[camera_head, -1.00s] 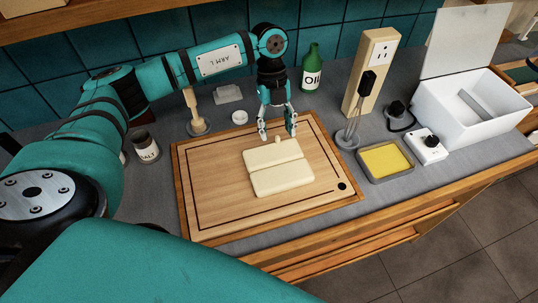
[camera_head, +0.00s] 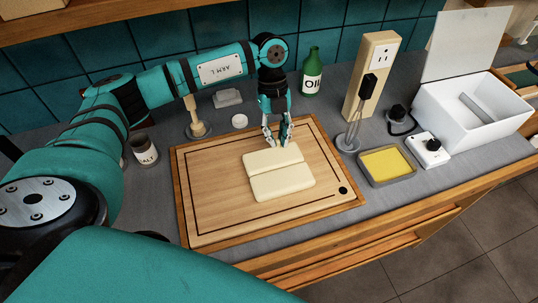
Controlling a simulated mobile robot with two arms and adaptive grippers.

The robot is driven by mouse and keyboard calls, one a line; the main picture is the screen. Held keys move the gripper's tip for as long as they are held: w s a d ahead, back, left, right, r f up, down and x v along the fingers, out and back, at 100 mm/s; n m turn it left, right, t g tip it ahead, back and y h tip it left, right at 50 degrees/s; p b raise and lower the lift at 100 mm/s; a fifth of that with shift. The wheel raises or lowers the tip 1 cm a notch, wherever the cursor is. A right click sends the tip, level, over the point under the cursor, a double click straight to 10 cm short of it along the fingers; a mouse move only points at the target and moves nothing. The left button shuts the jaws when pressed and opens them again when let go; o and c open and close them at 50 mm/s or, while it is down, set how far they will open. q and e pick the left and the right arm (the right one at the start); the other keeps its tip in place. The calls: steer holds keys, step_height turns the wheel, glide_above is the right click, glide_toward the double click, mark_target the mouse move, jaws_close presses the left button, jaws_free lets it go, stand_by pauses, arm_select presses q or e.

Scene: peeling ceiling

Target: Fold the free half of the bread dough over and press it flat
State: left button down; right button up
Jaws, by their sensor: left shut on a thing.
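The bread dough (camera_head: 282,181) is a pale, flat slab on the wooden cutting board (camera_head: 215,195). A crease runs across it, splitting it into a far half and a near half. Both halves lie flat on the board. My left gripper (camera_head: 277,144) points down at the dough's far edge, its fingers close together. It is shut on the small raised tab at that edge, which the fingers mostly hide. My right gripper is not in view.
A salt jar (camera_head: 145,150) and a wooden tool on a stand (camera_head: 196,120) are left of the board. A green oil bottle (camera_head: 311,72) stands behind. A whisk (camera_head: 351,128), a yellow-filled tray (camera_head: 387,164) and a white box (camera_head: 470,115) are on the right.

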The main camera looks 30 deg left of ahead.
arm_select(q)
steer(key=shift+s+d+r+t+y+p, duration=0.15)
steer(key=shift+r+t+y+p, duration=0.1)
steer(key=shift+r+p, duration=0.15)
steer(key=shift+s+d+r+t+y+p, duration=0.1)
steer(key=shift+r+t+y+p, duration=0.05)
steer(key=shift+r+y+p, duration=0.15)
steer(key=shift+s+d+r+t+y, duration=0.1)
steer(key=shift+r+t+y, duration=0.05)
steer(key=shift+t+y, duration=0.15)
steer(key=shift+s+d+r+t+y, duration=0.1)
steer(key=shift+d+r+t+y, duration=0.05)
steer(key=shift+t+y, duration=0.3)
